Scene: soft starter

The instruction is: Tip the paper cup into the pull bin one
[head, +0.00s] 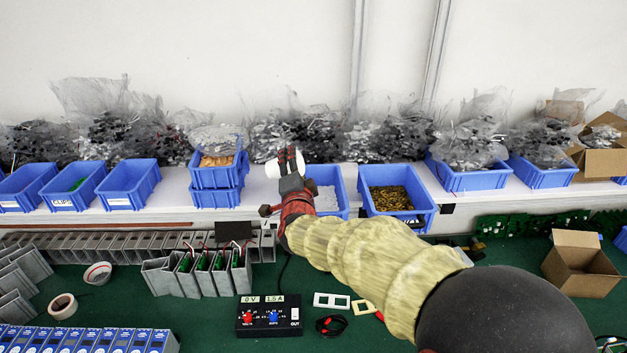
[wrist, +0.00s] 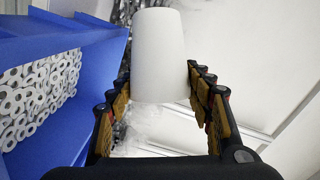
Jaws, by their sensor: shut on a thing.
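The white paper cup (wrist: 160,45) is between the fingers of my gripper (wrist: 158,80), which is shut on it. In the head view, the cup (head: 273,168) shows at the left of my gripper (head: 290,160), which is raised near the blue bins on the shelf. The cup looks tilted; its contents are hidden. A blue bin (head: 345,207) with pale grey pieces is just right of and below my gripper. In the wrist view, a blue bin (wrist: 75,42) holding grey washers is left of the cup, apart from it. I see no label telling which bin is pull bin one.
A blue bin (head: 429,205) of brass-coloured pieces stands to the right. Stacked blue bins (head: 215,197) stand to the left. Clear bags of parts (head: 270,135) line the wall behind. A power supply box (head: 270,320) is on the green bench below.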

